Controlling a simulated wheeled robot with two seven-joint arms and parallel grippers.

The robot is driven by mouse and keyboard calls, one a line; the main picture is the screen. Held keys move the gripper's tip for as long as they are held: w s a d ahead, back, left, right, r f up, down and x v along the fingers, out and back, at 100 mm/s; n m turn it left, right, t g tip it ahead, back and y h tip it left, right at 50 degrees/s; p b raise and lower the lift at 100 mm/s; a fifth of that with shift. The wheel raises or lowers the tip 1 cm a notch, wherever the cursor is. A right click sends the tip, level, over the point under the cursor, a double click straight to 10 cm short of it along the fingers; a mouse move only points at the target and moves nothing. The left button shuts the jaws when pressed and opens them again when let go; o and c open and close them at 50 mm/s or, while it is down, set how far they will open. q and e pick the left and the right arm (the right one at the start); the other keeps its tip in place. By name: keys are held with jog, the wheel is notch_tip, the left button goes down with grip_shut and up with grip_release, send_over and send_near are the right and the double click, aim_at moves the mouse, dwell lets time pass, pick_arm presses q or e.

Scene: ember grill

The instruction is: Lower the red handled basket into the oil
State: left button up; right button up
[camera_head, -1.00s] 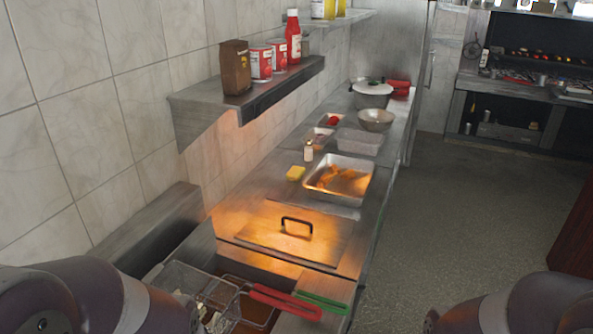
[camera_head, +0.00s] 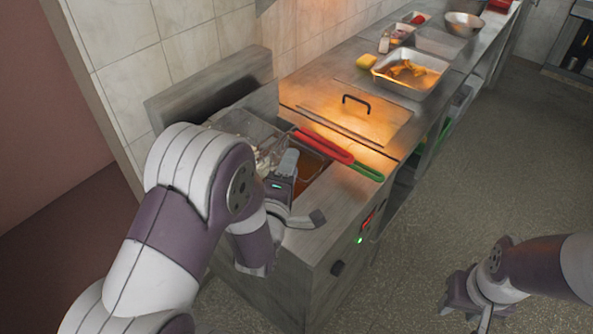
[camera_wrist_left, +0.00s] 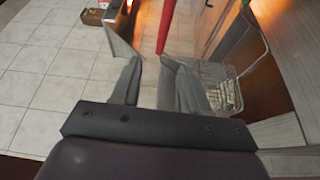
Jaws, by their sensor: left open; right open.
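The red handle (camera_head: 325,147) of a wire basket (camera_head: 247,127) lies across the fryer's far side in the head view. Pale food pieces show in the basket, partly hidden by my left arm. The brown oil (camera_head: 312,170) shows beside it. My left gripper (camera_head: 303,190) is open and empty above the fryer, on the near side of the red handle. In the left wrist view the red handle (camera_wrist_left: 167,25) appears beyond the gap between the open fingers (camera_wrist_left: 157,83), and the basket with food (camera_wrist_left: 228,92) is to their right. My right gripper (camera_head: 480,310) is open and empty, at the lower right.
A green handle (camera_head: 368,172) lies beside the red one. A lidded counter section (camera_head: 345,117) with a black grip is behind the fryer, and a metal tray (camera_head: 432,82) of food stands further back. The fryer front (camera_head: 330,262) has a knob and lights. Open floor is at right.

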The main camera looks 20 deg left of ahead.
aim_at(301, 138)
pick_arm(q)
jog(key=w+p, duration=0.1)
jog(key=w, duration=0.3)
jog(key=w+p, duration=0.1)
jog(key=w, duration=0.3)
jog(key=w+p, duration=0.1)
jog(key=w, duration=0.3)
jog(key=shift+w+a, duration=0.3)
jog(key=shift+a, duration=0.05)
jog(key=shift+r, duration=0.1)
jog(key=shift+s, duration=0.1)
grip_shut()
